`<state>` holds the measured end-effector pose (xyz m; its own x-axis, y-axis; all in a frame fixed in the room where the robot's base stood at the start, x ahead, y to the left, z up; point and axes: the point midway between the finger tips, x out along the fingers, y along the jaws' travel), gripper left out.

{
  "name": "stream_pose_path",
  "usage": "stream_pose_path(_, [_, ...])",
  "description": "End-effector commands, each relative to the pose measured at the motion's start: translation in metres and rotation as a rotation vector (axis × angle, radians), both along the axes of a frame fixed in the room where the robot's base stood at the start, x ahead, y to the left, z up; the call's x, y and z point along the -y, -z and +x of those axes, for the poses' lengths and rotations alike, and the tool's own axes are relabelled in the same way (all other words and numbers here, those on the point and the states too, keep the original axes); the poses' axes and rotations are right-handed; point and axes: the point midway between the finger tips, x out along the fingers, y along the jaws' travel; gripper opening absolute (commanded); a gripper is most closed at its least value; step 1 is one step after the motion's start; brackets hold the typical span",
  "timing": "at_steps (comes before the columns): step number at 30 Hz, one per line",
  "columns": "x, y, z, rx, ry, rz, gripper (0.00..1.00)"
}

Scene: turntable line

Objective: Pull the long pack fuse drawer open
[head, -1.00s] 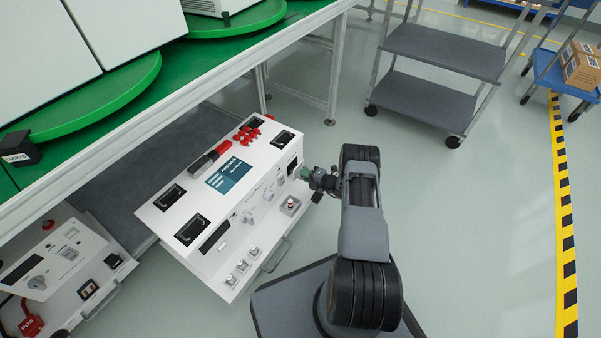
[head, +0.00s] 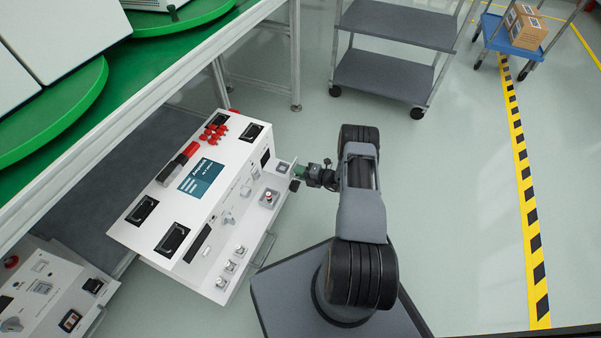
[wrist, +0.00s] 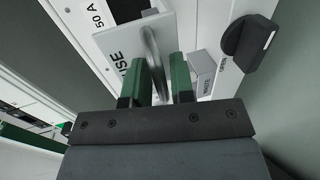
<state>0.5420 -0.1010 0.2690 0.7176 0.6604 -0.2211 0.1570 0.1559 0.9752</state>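The long white pack (head: 225,160) sits in front of the green-topped bench, its panel carrying a blue screen and red clips. Its fuse drawer, with a white face lettered "FUSE" (wrist: 118,62), stands out from the panel in the wrist view, a dark opening behind it. In the head view the drawer (head: 284,167) juts from the pack's right end. My gripper also shows at the drawer in the head view (head: 301,171).
A black knob (wrist: 250,40) and a small grey block (wrist: 203,72) sit on the panel close to the right finger. A second white unit (head: 50,290) lies at lower left. A grey cart (head: 385,75) stands behind.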

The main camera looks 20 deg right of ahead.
Motion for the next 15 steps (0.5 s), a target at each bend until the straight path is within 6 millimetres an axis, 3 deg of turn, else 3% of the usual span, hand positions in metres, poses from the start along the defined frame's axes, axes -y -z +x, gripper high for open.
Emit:
stream_pose_path(4, [0.0003,0.0000,-0.0003,-0.001,0.000,0.001,0.36])
stream_pose_path(15, [0.0084,-0.0037,-0.0081,-0.002,0.004,0.002,0.36])
